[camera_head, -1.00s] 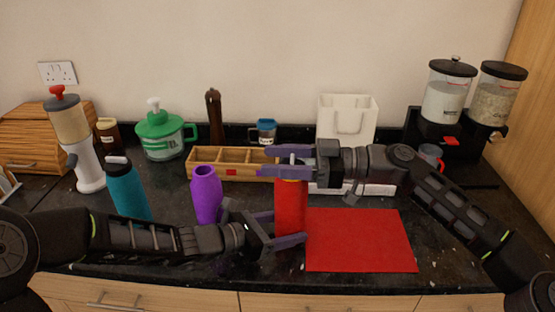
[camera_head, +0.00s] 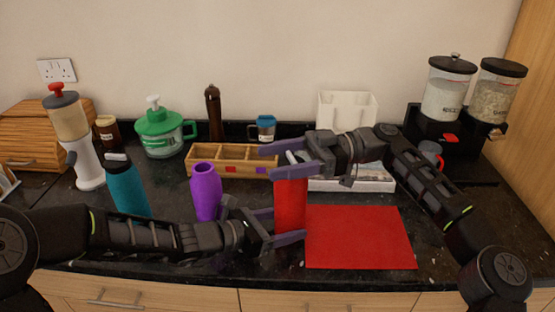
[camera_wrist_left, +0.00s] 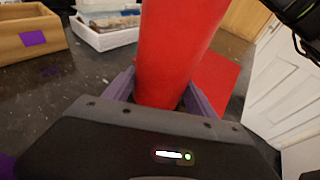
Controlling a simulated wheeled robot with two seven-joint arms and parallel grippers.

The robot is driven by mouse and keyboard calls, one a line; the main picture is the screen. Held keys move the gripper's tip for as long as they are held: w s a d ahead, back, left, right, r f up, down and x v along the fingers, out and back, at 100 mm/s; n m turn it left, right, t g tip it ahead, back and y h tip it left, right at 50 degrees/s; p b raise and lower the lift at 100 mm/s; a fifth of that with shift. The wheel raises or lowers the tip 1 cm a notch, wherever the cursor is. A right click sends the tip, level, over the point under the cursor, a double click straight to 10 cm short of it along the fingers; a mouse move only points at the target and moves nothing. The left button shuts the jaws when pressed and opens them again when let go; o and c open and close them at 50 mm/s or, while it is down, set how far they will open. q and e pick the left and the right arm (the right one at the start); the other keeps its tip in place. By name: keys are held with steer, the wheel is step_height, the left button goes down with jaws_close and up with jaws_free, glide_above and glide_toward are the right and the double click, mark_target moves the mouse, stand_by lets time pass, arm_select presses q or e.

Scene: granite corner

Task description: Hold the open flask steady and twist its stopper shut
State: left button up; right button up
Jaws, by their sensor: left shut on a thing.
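The red flask (camera_head: 290,207) stands upright at the front middle of the counter. My left gripper (camera_head: 288,238) is shut on its lower body; the left wrist view shows the flask (camera_wrist_left: 175,50) between the purple fingers (camera_wrist_left: 157,90). My right gripper (camera_head: 283,160) is at the flask's top, its two purple fingers apart, one behind the other. A small pale part, perhaps the stopper (camera_head: 292,157), shows between these fingers. The flask's mouth is hidden by the nearer finger, so I cannot tell how the stopper sits.
A purple bottle (camera_head: 206,191) and a teal flask (camera_head: 127,190) stand left of the red flask, close to my left arm. A red mat (camera_head: 358,238) lies to the right. A wooden divided box (camera_head: 205,169) and a white tray (camera_head: 375,182) stand behind.

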steer(key=shift+t, duration=0.3)
stand_by(0.4)
steer(key=m+t, duration=0.1)
steer(key=t, duration=0.1)
steer(key=m+t, duration=0.2)
steer(key=w+m+t+y, duration=0.1)
steer(key=t, duration=0.1)
steer(key=shift+m+t, duration=0.3)
steer(key=d, duration=1.1)
steer(key=s+a+r+n+g+h, duration=0.1)
steer(key=s+a+r+n+g, duration=0.1)
steer(key=s+a+n+g, duration=0.5)
steer(key=s+a+r+n, duration=0.1)
steer(key=s+a+r, duration=0.2)
steer(key=s+a, duration=0.5)
steer(key=s+a+r+n+g+h, duration=0.15)
steer(key=s+a+n+g, duration=0.25)
steer(key=s, duration=0.7)
steer(key=s+a+f+m+t, duration=0.1)
steer(key=a+f+m, duration=0.4)
steer(key=f, duration=0.5)
steer(key=shift+w+x, duration=0.2)
steer(key=shift+x, duration=1)
steer(key=shift+a+f, duration=0.1)
